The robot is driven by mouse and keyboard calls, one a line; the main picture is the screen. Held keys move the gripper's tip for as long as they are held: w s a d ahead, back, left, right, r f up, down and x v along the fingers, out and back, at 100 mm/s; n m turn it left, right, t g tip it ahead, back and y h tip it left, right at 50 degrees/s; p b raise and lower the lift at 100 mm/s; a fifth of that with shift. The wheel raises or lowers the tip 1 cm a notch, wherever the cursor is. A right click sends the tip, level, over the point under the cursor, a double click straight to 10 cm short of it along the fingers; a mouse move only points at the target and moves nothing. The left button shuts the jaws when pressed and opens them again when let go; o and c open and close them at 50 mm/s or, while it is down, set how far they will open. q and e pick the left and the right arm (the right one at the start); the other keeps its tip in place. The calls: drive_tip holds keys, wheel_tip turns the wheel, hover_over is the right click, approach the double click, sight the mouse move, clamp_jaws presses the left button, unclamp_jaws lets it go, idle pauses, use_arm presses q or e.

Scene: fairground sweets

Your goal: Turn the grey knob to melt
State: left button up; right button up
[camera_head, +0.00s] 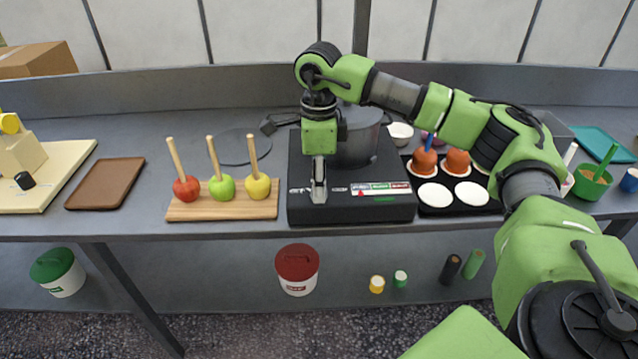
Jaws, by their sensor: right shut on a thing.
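A black hob unit (300,214) stands at the middle of the counter. A grey pot (362,140) sits on it, partly hidden behind my right arm. On the hob's sloping front is a strip (380,188) with white, red and green sections and a small red mark at its lower left; its words are too small to read. My right gripper (319,195) points down at the left part of this front panel, shut on what appears to be the grey knob. The knob is mostly hidden by the fingers, so its setting cannot be made out. My left gripper is out of view.
A wooden board (235,210) with red, green and yellow apples on sticks is close left of the hob. A black tray (440,209) with white rounds and dipped apples is close right. A brown tray (105,183) lies further left.

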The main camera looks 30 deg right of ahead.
drive_tip(key=m, duration=0.4)
drive_tip(key=shift+m, duration=0.3)
drive_tip(key=m, duration=0.4)
drive_tip(key=shift+m, duration=0.3)
drive_tip(key=o, duration=1.1)
drive_tip(key=shift+r, duration=0.15)
wheel_tip(320, 180, up, 12)
drive_tip(key=shift+f, duration=0.2)
